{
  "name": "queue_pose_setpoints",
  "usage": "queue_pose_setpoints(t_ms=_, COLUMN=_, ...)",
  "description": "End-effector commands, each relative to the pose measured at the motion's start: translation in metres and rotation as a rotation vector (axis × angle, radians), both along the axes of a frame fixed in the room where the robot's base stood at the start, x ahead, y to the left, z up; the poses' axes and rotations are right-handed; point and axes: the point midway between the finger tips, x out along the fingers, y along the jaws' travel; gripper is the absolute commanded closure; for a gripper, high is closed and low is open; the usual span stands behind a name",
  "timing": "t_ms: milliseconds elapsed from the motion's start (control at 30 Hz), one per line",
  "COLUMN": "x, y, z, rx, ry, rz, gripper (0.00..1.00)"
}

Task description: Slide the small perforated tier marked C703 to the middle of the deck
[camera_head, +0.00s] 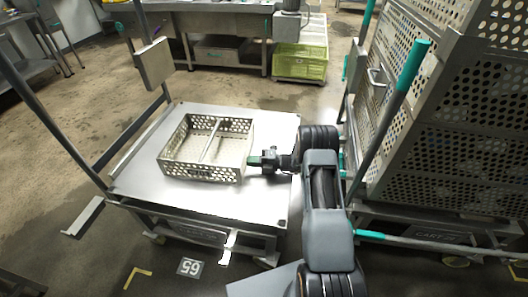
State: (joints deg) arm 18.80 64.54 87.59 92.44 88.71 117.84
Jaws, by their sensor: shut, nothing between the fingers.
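The small perforated tier (205,170) is a shallow metal basket with round holes in its walls and a bar across its inside. It sits on the steel deck (270,125) of a cart, with bare deck on all sides of it. No C703 mark is legible. My gripper (254,161) is shut and empty at the tier's right wall. Its tip is against or very near that wall; I cannot tell which. The arm reaches in from the lower right over the deck's right edge.
A large perforated crate stack (440,130) on another cart stands close on the right. Upright posts and a tilted panel (154,63) line the deck's left side. Green crates (300,50) and a steel bench (215,22) stand behind. A floor plate marked 65 (190,267) lies in front.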

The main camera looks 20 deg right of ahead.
Motion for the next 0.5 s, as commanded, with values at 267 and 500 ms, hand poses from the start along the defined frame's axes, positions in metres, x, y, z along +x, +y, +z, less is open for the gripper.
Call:
queue_pose_setpoints(t_ms=267, x=-0.006, y=-0.002, z=0.021, rx=0.0, ry=-0.002, rz=0.004, gripper=1.0)
queue_pose_setpoints(t_ms=500, x=-0.006, y=-0.003, z=0.077, rx=0.001, ry=0.0, rz=0.002, gripper=1.0)
